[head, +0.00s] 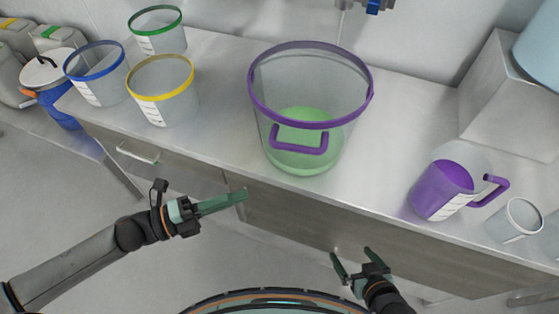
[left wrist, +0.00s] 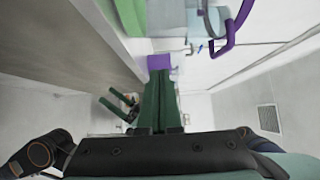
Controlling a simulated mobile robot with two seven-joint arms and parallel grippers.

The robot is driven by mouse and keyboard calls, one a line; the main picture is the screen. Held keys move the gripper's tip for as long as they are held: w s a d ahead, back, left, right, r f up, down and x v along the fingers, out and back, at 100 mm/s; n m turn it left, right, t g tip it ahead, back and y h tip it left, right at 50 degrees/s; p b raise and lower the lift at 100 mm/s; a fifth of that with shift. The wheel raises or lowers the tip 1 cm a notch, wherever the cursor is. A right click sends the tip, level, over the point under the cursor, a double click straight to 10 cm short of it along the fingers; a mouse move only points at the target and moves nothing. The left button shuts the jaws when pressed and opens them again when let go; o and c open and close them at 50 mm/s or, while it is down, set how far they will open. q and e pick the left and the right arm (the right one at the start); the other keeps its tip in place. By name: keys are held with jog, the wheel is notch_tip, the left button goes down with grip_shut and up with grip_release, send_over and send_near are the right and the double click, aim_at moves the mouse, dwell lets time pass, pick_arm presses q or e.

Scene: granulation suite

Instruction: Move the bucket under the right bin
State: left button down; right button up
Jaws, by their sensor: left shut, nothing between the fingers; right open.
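The bucket (head: 255,110) is large and clear, with a purple rim, a purple front handle and green liquid in the bottom. It stands upright on the steel counter, below a tap with a blue part (head: 374,6). Its purple handle also shows in the left wrist view (left wrist: 232,32). My left gripper (head: 244,195) is shut and empty, in front of the counter and apart from the bucket. My right gripper (head: 351,254) is open and empty, in front of the counter edge. A pale blue vessel (head: 540,50) at the upper right is cut off; I cannot tell whether it is the right bin.
Small buckets with green (head: 158,42), blue (head: 92,78) and yellow (head: 165,100) rims stand left on the counter (head: 215,70). A purple jug (head: 442,190) and clear beaker (head: 513,220) stand right. A pale block (head: 510,95) is behind them. The counter between bucket and jug is clear.

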pick_arm(q)
jog(key=p, duration=0.1)
send_near(297, 163)
jog(key=s+d, duration=0.2)
jog(key=d, duration=0.2)
jog(key=w, duration=0.1)
jog(key=w+d, duration=0.1)
jog(key=w, duration=0.2)
jog(key=shift+w+d, duration=0.15)
jog(key=shift+d, duration=0.15)
pick_arm(e)
jog(key=shift+r, duration=0.75)
pick_arm(q)
jog(key=shift+w, duration=0.1)
